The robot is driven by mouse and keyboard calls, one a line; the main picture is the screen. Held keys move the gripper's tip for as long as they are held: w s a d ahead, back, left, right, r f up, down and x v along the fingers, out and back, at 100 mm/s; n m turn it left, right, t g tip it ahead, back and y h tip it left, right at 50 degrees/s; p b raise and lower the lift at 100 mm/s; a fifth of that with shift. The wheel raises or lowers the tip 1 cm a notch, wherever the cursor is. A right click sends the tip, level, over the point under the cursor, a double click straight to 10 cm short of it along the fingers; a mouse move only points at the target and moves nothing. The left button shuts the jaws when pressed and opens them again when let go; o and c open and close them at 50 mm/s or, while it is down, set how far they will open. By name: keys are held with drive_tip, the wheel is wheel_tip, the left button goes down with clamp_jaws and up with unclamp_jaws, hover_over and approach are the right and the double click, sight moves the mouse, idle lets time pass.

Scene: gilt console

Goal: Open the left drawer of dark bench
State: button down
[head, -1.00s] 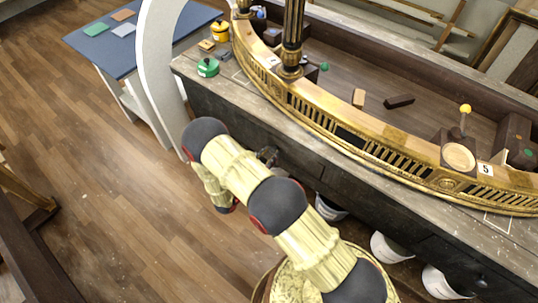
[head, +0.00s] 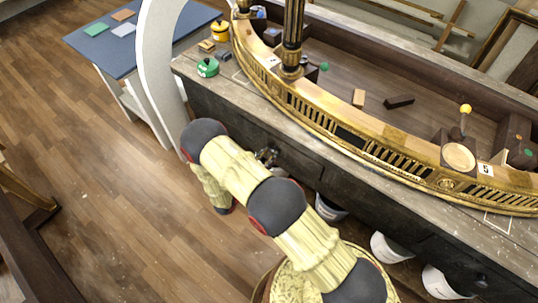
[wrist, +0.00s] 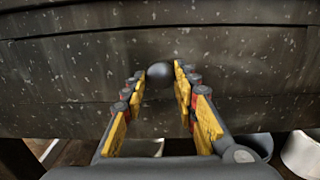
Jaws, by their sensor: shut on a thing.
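The dark bench (head: 215,108) runs diagonally across the head view under the gilt console. Its left drawer (head: 298,156) has a dark, speckled front, which fills much of the wrist view (wrist: 240,62). A round dark knob (wrist: 160,76) sticks out from that front. My gripper (wrist: 163,74) has its two yellow-sided fingers on either side of the knob and is shut on it. In the head view my gripper (head: 267,157) is small and partly hidden by my arm. The drawer front looks about flush with the bench; I see no clear gap.
A second knob (head: 481,282) is on the bench's right part. White buckets (head: 388,248) stand under the bench. A green-lidded pot (head: 207,67) sits on the bench's left end. A blue-topped table (head: 140,45) stands at back left. The wooden floor at left is open.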

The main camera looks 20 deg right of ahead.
drive_tip(key=b+v, duration=0.1)
drive_tip(key=v, duration=2.6)
drive_tip(key=shift+s+a+b, duration=0.15)
drive_tip(key=shift+a+b, duration=0.1)
drive_tip(key=shift+b, duration=0.15)
drive_tip(key=c, duration=1.4)
unclamp_jaws()
drive_tip(key=v, duration=1.2)
